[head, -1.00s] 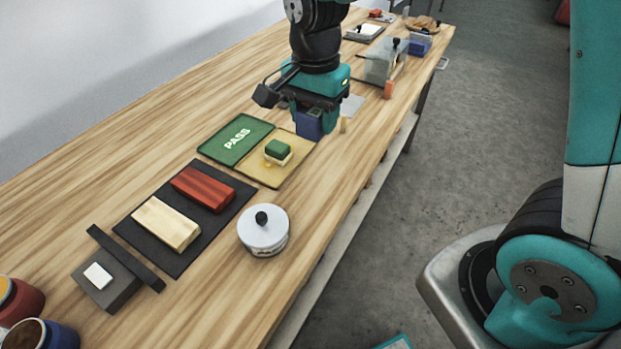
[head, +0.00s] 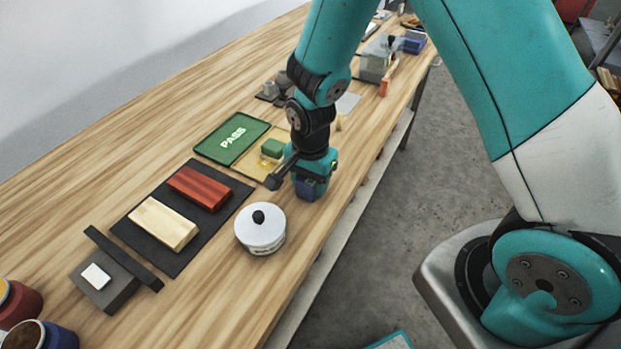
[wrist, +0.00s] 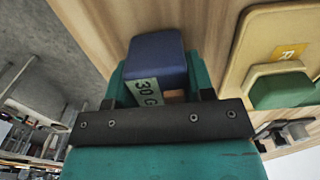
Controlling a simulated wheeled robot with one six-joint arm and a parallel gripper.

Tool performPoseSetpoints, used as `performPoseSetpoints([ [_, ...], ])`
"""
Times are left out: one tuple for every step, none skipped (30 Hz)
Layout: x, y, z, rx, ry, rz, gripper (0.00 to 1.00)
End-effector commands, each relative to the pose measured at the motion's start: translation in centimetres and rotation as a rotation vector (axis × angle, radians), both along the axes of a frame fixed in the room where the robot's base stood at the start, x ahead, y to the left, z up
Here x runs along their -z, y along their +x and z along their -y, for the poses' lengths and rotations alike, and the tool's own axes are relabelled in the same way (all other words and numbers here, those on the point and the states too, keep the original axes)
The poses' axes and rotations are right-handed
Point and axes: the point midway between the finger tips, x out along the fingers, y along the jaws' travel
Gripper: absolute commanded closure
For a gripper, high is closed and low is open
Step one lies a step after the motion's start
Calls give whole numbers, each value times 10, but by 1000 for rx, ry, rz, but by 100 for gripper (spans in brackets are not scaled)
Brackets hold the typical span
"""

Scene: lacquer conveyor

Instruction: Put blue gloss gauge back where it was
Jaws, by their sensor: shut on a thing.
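The blue gloss gauge (wrist: 158,58) is a dark blue block with a pale label reading "30 G". It is held between the teal fingers of my gripper (wrist: 160,85) in the wrist view. In the head view my gripper (head: 310,188) is low over the table's right side, just right of the yellow tray and behind the white lidded pot. The gauge (head: 307,189) shows there as a small dark blue patch at the jaws. I cannot tell whether it touches the table.
The yellow tray (head: 250,165) holds a green-topped block (head: 272,147), beside the green PASS tray (head: 208,149). The white pot (head: 260,231) stands in front. A dark mat (head: 180,257) holds red and pale wood blocks. A grey gadget (head: 272,89) sits farther back. Bare wood lies right of the pot.

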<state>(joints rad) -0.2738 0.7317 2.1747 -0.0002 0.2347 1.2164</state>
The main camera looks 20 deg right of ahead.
Motion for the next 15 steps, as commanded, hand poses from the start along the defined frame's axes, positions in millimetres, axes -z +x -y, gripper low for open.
performPoseSetpoints([
  [-1,0,0,0,0,1,89],
  [-1,0,0,0,0,1,89],
  [-1,0,0,0,1,1,89],
  [-1,0,0,0,1,1,89],
  [0,0,0,0,1,1,89],
  [1,0,0,0,1,1,89],
  [2,0,0,0,1,1,89],
  [3,0,0,0,1,1,89],
  [3,0,0,0,0,0,47],
  [3,0,0,0,0,0,40],
  [3,0,0,0,0,0,33],
  [2,0,0,0,0,0,26],
  [2,0,0,0,0,0,26],
  [2,0,0,0,0,0,26],
  [2,0,0,0,0,0,26],
])
